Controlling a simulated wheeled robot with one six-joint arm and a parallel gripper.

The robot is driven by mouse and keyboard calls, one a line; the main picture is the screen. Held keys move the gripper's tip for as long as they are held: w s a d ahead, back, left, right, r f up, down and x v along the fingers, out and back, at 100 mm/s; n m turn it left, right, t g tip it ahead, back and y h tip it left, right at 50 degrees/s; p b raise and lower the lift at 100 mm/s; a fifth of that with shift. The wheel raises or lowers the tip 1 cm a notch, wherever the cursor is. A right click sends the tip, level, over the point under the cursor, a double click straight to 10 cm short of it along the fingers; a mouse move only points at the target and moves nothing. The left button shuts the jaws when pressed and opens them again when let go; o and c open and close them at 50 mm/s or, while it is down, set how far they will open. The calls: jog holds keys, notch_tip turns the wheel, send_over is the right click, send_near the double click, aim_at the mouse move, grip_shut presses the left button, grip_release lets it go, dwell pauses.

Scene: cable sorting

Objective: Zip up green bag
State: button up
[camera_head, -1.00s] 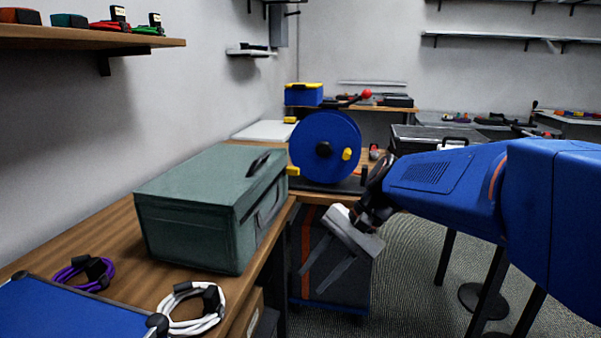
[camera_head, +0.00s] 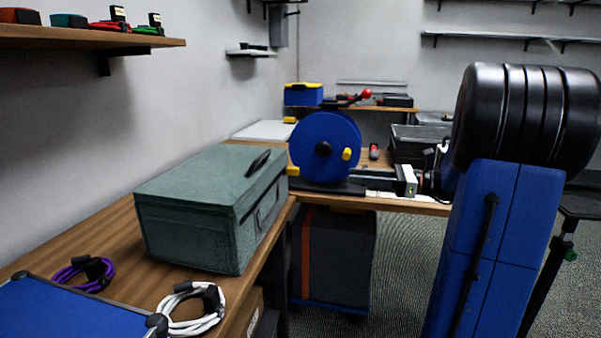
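The green bag (camera_head: 190,225) is a box-shaped case. It stands upright on the wooden table at left centre. Its top looks flat and closed down, with a dark handle (camera_head: 258,163) on it and another strap on its right side. The zip pull is too small to make out. My gripper (camera_head: 362,177) is to the right of the bag and farther back, clear of it. Its fingers point left near the blue reel's base; they look apart, with nothing seen between them.
A blue reel (camera_head: 318,140) with a yellow knob stands behind the bag. A purple cable (camera_head: 68,272), a white cable (camera_head: 190,323) and a blue case (camera_head: 75,312) lie in front. A dark cabinet (camera_head: 338,260) stands below the back table.

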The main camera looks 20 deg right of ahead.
aim_at(292, 171)
jog(key=x, duration=1.7)
jog(key=shift+a, duration=0.15)
grip_shut()
